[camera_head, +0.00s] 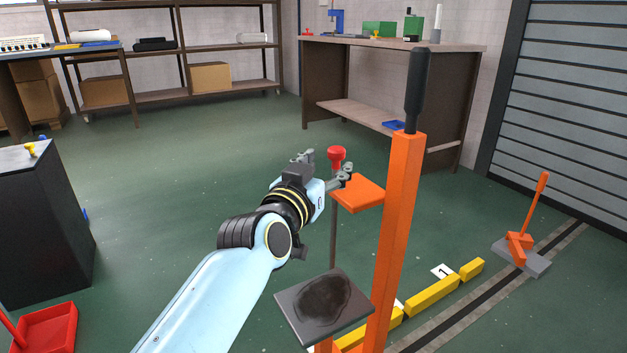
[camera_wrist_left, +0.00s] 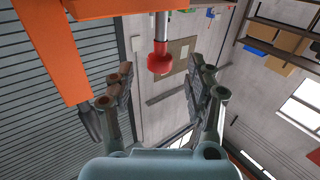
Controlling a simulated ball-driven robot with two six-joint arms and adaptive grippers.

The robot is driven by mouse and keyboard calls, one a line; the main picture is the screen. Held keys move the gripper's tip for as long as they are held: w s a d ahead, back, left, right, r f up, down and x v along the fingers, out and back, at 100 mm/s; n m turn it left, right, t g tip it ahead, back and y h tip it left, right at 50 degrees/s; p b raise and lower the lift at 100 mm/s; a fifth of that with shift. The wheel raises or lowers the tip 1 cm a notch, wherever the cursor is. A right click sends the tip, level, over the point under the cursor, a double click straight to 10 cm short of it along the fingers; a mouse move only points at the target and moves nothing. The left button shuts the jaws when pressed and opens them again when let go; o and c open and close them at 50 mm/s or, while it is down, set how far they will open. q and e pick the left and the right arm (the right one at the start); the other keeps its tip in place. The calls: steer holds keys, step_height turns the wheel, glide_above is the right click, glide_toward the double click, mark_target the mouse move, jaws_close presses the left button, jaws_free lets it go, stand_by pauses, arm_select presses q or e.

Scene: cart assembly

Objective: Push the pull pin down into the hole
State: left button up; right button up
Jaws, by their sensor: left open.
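The pull pin has a red knob (camera_head: 336,154) standing above the small orange plate (camera_head: 361,195) on the side of the orange post (camera_head: 400,200). In the left wrist view, a stretch of shiny shaft (camera_wrist_left: 161,27) shows between the orange plate (camera_wrist_left: 110,8) and the red knob (camera_wrist_left: 160,57). My left gripper (camera_head: 327,164) is open at the height of the knob, with one finger on each side. The left wrist view also shows my gripper (camera_wrist_left: 160,66) with gaps between both fingers and the knob. The hole itself is hidden. My right gripper is not in view.
The post carries a black handle (camera_head: 417,92) on top. A grey plate with a dark patch (camera_head: 290,308) lies below my forearm. Yellow blocks (camera_head: 432,294) and an orange lever on a grey base (camera_head: 520,258) stand on the floor at right. A workbench (camera_head: 390,43) stands behind.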

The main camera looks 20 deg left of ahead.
arm_select(q)
steer(key=s, duration=0.6)
steer(key=shift+s, duration=0.35)
steer(key=shift+a, duration=0.1)
steer(key=s+a+f+m+g+h, duration=0.1)
steer(key=s+a+f+m+g, duration=0.2)
steer(key=s+f+g, duration=1.2)
steer(key=s+a+f+n+g+y+p, duration=0.1)
steer(key=s+a+f+p, duration=0.35)
steer(key=s+f, duration=0.6)
steer(key=s+a+f+n+g+y+p, duration=0.1)
steer(key=s+a+f+n+p, duration=0.15)
steer(key=s+f+p, duration=0.8)
steer(key=s+a+r+p, duration=0.1)
steer(key=s+p, duration=0.2)
steer(key=s, duration=1.4)
steer(key=shift+s+a+r+g+y, duration=0.2)
steer(key=shift+s+r+g+y, duration=0.1)
steer(key=shift+s, duration=0.05)
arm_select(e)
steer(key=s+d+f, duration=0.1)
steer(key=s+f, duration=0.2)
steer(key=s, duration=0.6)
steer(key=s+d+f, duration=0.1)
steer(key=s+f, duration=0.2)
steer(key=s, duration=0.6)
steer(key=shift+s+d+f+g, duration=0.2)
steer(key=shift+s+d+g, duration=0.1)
